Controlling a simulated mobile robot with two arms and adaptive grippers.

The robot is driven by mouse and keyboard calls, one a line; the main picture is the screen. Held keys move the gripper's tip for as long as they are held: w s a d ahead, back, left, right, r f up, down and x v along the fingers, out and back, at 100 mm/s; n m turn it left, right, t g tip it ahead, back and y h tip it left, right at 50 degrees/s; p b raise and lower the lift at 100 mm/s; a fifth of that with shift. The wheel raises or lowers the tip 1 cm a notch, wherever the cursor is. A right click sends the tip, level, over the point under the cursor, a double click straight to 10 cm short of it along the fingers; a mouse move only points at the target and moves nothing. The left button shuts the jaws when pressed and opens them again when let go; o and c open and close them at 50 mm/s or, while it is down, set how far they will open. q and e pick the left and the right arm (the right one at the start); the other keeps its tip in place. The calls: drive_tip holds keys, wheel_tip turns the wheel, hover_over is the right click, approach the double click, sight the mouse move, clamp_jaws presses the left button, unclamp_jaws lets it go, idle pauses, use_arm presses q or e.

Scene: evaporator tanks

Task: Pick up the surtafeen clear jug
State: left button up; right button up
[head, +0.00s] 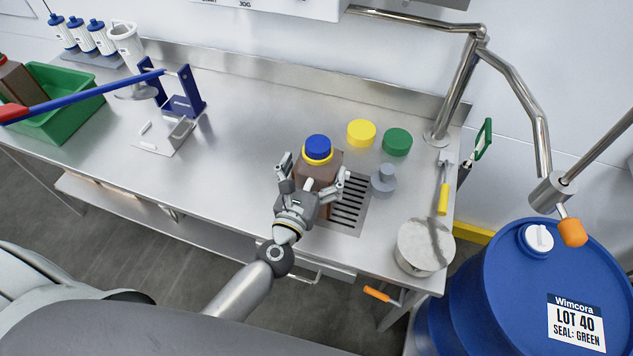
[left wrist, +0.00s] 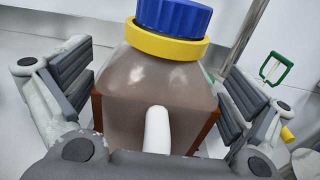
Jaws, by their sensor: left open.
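A clear jug (head: 318,172) with brown contents, a blue cap and a yellow collar stands upright on the steel bench, partly over a slotted drain. In the left wrist view the jug (left wrist: 160,85) fills the middle, with a white rounded bar on its near side. I cannot read a name on it. My left gripper (head: 313,168) is open, with its fingers on either side of the jug. In the left wrist view the left gripper's (left wrist: 155,95) pads stand apart from the jug's sides. The jug's lower part is hidden behind the gripper. My right gripper is not in view.
A yellow lid (head: 361,133), a green lid (head: 397,142) and a grey weight-like piece (head: 384,180) stand right of the jug. A round pale container (head: 424,247) sits near the front right corner. A blue drum (head: 545,285) stands beyond.

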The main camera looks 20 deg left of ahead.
use_arm(q)
drive_tip(key=c, duration=1.6)
drive_tip(key=shift+r, duration=0.35)
drive_tip(key=shift+c, duration=1.1)
drive_tip(key=shift+w, duration=0.15)
